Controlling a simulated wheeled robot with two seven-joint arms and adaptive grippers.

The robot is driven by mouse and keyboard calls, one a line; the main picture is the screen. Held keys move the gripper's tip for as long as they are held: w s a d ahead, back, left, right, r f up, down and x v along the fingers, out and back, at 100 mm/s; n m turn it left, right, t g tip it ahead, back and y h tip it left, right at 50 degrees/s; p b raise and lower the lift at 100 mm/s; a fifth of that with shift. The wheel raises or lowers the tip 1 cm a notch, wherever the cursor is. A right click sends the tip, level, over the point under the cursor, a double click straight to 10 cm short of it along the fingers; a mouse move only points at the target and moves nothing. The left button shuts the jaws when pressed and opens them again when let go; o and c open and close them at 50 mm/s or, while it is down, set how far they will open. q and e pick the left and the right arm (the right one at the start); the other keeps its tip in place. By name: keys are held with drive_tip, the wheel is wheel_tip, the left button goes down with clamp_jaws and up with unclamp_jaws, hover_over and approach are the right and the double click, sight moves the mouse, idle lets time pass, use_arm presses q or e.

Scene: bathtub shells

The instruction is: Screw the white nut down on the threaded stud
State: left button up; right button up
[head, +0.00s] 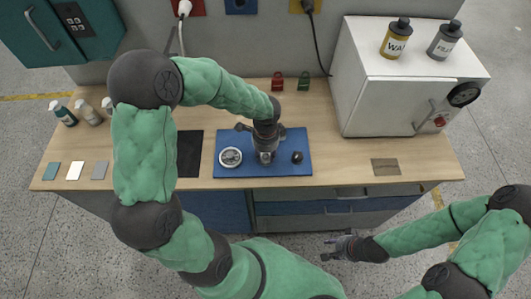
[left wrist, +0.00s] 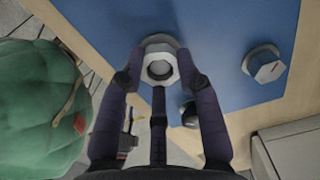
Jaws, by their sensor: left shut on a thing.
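The white nut (left wrist: 160,66) is held between the two fingers of my left gripper (left wrist: 158,82) in the left wrist view. Its open hole faces the camera. A pale round flange or base (left wrist: 160,42) shows just behind it; I cannot tell whether the threaded stud is inside the nut. In the head view my left gripper (head: 265,156) points down over the middle of the blue mat (head: 290,168) and mostly covers the nut. My right gripper (head: 332,248) hangs in front of the bench, away from the mat; its jaw opening is unclear.
A round white-rimmed part (head: 230,157) lies left of my left gripper, and a small dark part (head: 297,157) to its right. A white cabinet (head: 385,100) stands at the right, with bottles on top. A black mat (head: 190,153) lies to the left.

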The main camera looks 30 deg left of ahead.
sight(266, 157)
use_arm(q)
drive_tip(key=shift+f, duration=0.25)
drive_tip(key=o, duration=1)
wheel_tip(266, 157, up, 12)
drive_tip(key=shift+o, duration=0.2)
